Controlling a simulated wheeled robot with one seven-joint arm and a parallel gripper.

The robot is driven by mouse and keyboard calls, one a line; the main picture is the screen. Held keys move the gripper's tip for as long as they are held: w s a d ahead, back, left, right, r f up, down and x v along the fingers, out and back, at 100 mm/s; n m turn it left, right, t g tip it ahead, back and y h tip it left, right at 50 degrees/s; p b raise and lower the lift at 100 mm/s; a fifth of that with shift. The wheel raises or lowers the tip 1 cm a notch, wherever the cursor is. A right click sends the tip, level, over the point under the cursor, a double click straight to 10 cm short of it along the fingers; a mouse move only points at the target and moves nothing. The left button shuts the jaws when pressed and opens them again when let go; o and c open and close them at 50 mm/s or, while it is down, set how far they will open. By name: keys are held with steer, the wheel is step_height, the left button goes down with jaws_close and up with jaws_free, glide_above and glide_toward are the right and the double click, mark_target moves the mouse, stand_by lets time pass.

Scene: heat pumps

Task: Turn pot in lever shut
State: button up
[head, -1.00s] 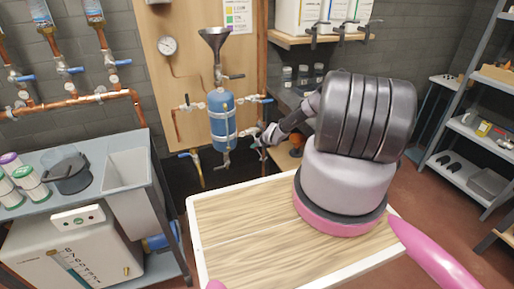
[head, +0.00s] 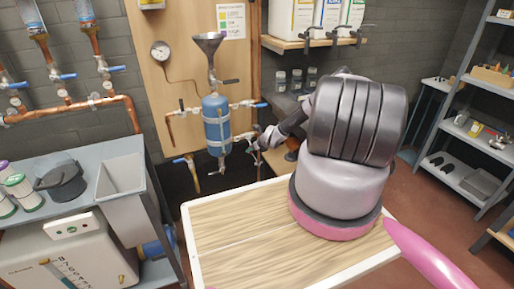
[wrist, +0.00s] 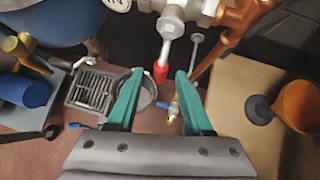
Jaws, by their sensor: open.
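A blue pot (head: 216,120) with a metal funnel (head: 209,42) on top is mounted on a wooden board. Small valve levers sit around it, including a blue-handled lever (head: 259,105) on the right pipe and a plain one (head: 181,108) on the left pipe. I cannot tell which is the pot in lever. My gripper (head: 258,143) is low to the right of the pot. In the wrist view, its teal fingers (wrist: 159,78) are apart, with a red-tipped metal lever (wrist: 160,72) between or just beyond their tips. Contact cannot be told.
A gauge (head: 160,49) is on the board. A grey bench with a sink (head: 120,172) stands left. A shelf with containers (head: 312,45) is above right. The wrist view shows an orange funnel (wrist: 300,103) at right and a grey grate (wrist: 93,90) at left.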

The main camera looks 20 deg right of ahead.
steer(key=v, duration=0.7)
steer(key=shift+s+r, duration=0.3)
steer(key=s+a+r+n+g, duration=0.1)
steer(key=s+a+r+n, duration=0.15)
steer(key=r+n, duration=0.75)
steer(key=s+a+r+n+g+h, duration=0.1)
steer(key=s+a+r+n, duration=0.15)
steer(key=r, duration=1.65)
steer(key=s+a+r+n+g, duration=0.1)
steer(key=s+a+r+n, duration=0.15)
steer(key=r+n, duration=0.8)
steer(key=s+a+r+n, duration=0.1)
steer(key=s+a+r, duration=0.1)
steer(key=s+r, duration=0.6)
steer(key=s+a+r, duration=0.2)
steer(key=s+r, duration=0.4)
steer(key=r, duration=0.4)
steer(key=s+a+r+n, duration=0.1)
steer(key=s+r+n, duration=0.1)
steer(key=s, duration=0.7)
steer(key=s+a+r+n+t+y, duration=0.1)
steer(key=s+r+n, duration=0.2)
steer(key=s, duration=0.6)
steer(key=shift+s+a+r, duration=0.25)
steer(key=shift+a+r, duration=0.1)
steer(key=shift+r, duration=0.45)
